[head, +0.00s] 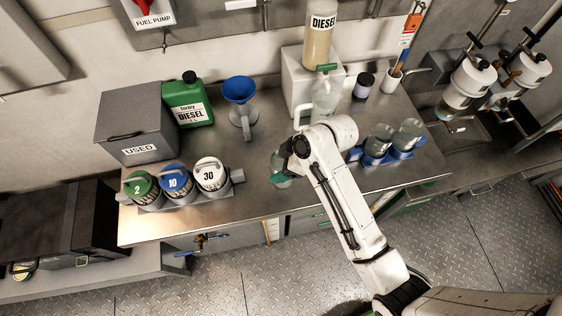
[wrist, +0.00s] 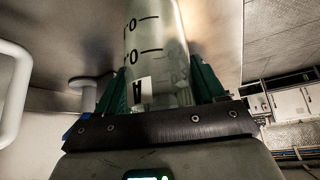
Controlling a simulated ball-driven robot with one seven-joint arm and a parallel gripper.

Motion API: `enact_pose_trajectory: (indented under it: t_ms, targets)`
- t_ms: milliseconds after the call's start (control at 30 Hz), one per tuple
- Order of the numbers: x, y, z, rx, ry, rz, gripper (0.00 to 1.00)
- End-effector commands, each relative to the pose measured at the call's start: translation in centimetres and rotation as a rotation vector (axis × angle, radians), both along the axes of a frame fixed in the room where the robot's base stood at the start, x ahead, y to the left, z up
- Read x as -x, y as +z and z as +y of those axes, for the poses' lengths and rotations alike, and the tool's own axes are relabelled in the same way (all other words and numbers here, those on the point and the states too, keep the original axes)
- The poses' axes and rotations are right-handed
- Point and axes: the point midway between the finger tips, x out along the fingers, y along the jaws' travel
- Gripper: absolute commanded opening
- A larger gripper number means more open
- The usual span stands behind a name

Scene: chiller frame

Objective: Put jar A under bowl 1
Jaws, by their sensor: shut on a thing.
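My gripper (wrist: 155,105) is shut on jar A (wrist: 157,50), a clear jar with black marks and a white "A" label between the green fingers. In the head view the gripper is mostly hidden behind my white arm, and part of the held jar (head: 281,181) shows at the bench's front edge. Two white-topped units with clear bowls hang at the right. The nearer bowl (head: 455,103) is clearer to see than the farther one (head: 518,80). I cannot read which is bowl 1. The held jar is well left of both.
Two similar jars (head: 378,143) stand in a blue holder (head: 398,152) on the bench. Numbered containers (head: 174,180), a grey USED box (head: 137,122), a green diesel can (head: 187,104) and a blue funnel (head: 240,90) stand left. The front-middle bench top (head: 250,180) is clear.

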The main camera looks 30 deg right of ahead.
Motion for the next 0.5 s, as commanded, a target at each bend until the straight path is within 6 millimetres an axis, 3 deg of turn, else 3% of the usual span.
enact_pose_trajectory:
  t_ms: [367, 400, 500]
  targets:
    - [0.00, -0.50, 0.02, -0.001, 0.000, -0.001, 0.39]
    - [0.00, -0.47, 0.02, -0.001, 0.000, -0.001, 0.71]
    - [-0.01, -0.44, 0.02, -0.001, 0.000, -0.001, 0.81]
